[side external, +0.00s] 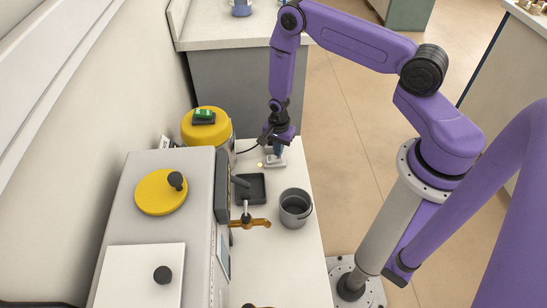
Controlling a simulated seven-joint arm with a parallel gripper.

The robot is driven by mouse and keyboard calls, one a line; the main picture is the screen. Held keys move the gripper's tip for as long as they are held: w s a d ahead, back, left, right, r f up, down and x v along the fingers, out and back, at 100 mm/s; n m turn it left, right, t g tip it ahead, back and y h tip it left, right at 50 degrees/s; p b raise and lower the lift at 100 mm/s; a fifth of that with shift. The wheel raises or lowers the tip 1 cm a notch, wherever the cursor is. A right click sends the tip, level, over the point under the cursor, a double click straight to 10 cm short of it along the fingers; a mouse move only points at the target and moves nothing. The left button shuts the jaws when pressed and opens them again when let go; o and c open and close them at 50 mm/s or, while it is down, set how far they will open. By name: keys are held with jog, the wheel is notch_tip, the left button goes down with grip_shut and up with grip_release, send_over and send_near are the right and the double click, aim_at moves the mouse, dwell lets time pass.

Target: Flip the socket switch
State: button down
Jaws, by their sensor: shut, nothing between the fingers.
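A small pale socket block (273,164) lies on the white worktop, with a small glowing yellow spot (260,165) at its left. I take it to be the socket with the switch; the switch itself is too small to make out. My gripper (278,153) points down right over the block, with its fingers shut and empty. The fingers and wrist hide part of the block. I cannot tell whether the fingertips touch it. A dark cable (247,150) runs from the yellow-lidded pot (222,130) toward the block.
A green item (204,114) sits on the pot's yellow lid. A dark square tray (251,189), a grey cup (295,208) and an orange-brown handled part (250,224) stand nearer the camera. A large grey kiln-like box (141,223) fills the left. The front right worktop is clear.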

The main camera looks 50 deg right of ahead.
jog(key=shift+f, duration=0.75)
dwell(0.3)
jog(key=shift+r, duration=3.55)
